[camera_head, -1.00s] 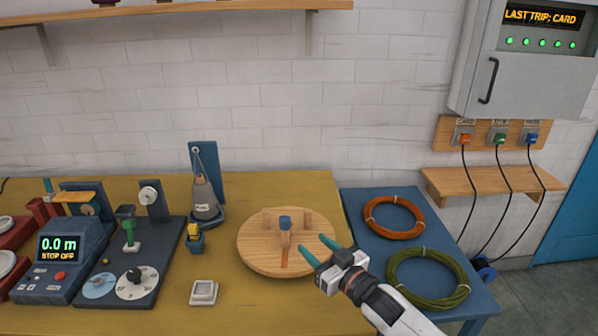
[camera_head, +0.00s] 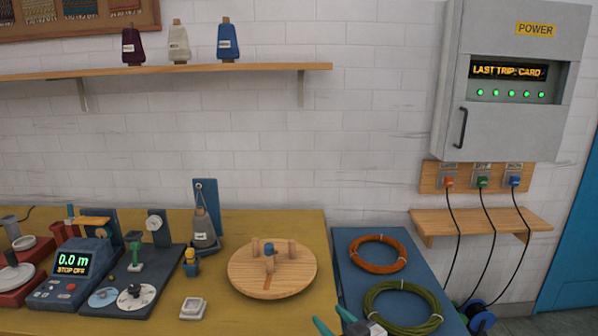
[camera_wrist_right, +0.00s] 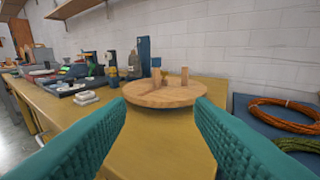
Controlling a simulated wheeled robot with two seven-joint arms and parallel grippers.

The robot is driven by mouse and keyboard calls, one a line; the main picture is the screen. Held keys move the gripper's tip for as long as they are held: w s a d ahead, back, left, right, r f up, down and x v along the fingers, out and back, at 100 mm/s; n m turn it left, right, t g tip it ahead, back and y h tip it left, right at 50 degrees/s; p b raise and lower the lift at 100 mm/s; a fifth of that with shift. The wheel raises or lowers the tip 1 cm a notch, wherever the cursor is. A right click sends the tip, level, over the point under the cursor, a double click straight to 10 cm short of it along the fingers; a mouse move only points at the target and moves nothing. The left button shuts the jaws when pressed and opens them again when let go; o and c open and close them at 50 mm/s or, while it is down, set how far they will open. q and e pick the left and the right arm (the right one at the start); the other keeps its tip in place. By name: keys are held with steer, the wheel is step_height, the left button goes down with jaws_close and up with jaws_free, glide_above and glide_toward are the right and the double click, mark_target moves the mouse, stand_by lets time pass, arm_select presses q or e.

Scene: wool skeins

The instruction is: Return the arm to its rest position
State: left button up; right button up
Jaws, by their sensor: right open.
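My right gripper (camera_head: 335,326) shows at the bottom edge of the head view, in front of the gap between the yellow table and the blue side table. Its teal fingers are spread apart with nothing between them, as the right wrist view (camera_wrist_right: 160,145) also shows. A round wooden board (camera_head: 272,285) with upright pegs and a small blue-topped post lies on the yellow table (camera_head: 225,318), beyond the gripper and apart from it. Most of my right arm is out of the head view. My left gripper is not in view.
The blue side table (camera_head: 350,268) holds an orange coil (camera_head: 378,254) and an olive coil (camera_head: 403,308). A meter (camera_head: 70,268), a dial plate (camera_head: 150,290), a grey cone (camera_head: 203,230) and a white dish (camera_head: 193,308) stand left. A power cabinet (camera_head: 510,85) hangs at right.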

steer(key=s+d+f+m+g+h, duration=0.1)
steer(key=s+d+f+g+h, duration=0.15)
steer(key=s+f, duration=0.35)
steer(key=s+d+f+m+g+h, duration=0.2)
steer(key=s+f+h, duration=0.15)
steer(key=s, duration=0.45)
steer(key=s+d+f+m+g+h, duration=0.1)
steer(key=s+d+f+g, duration=0.2)
steer(key=s, duration=0.7)
steer(key=s+d+f+g+h, duration=0.15)
steer(key=s+d+g, duration=0.35)
steer(key=s, duration=0.5)
steer(key=s+d+f+p+x, duration=0.1)
steer(key=s+p+x, duration=0.25)
steer(key=x, duration=1.75)
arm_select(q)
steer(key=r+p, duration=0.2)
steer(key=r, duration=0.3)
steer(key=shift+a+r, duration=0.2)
arm_select(e)
steer(key=s+d+f+g, duration=0.1)
steer(key=s+d+f, duration=0.2)
steer(key=s+f, duration=1.1)
steer(key=s, duration=0.4)
steer(key=shift+f, duration=0.15)
